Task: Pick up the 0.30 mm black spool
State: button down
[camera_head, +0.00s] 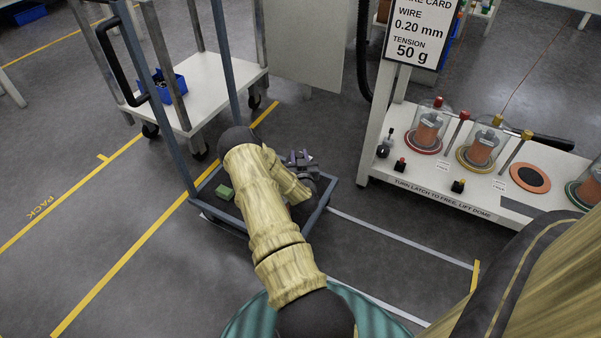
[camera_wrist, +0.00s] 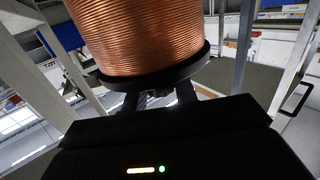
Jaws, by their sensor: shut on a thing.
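A spool of copper wire (camera_wrist: 140,32) with a black lower flange (camera_wrist: 155,76) fills the top of the wrist view. My gripper (camera_wrist: 160,98) is shut on it from below, its dark fingers at the flange. The spool's upper end is out of the picture. In the head view my gripper (camera_head: 300,160) is at the end of my arm, above the low blue-grey cart. The spool cannot be made out clearly there. On the bench at right, an orange disc with a dark centre (camera_head: 530,178) has no spool or dome on it.
The white bench (camera_head: 440,185) carries spools under clear domes on red (camera_head: 423,143) and yellow (camera_head: 478,158) bases. A sign reading 0.20 mm (camera_head: 420,32) stands behind. Open floor lies at left.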

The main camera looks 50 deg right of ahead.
jog(key=shift+a, duration=0.15)
dwell(0.9)
jog(key=shift+d+r, duration=0.15)
jog(key=shift+d, duration=0.05)
jog(key=shift+r, duration=0.1)
notch_tip(320, 180, up, 10)
jog(key=p, duration=0.5)
jog(key=shift+p, duration=0.35)
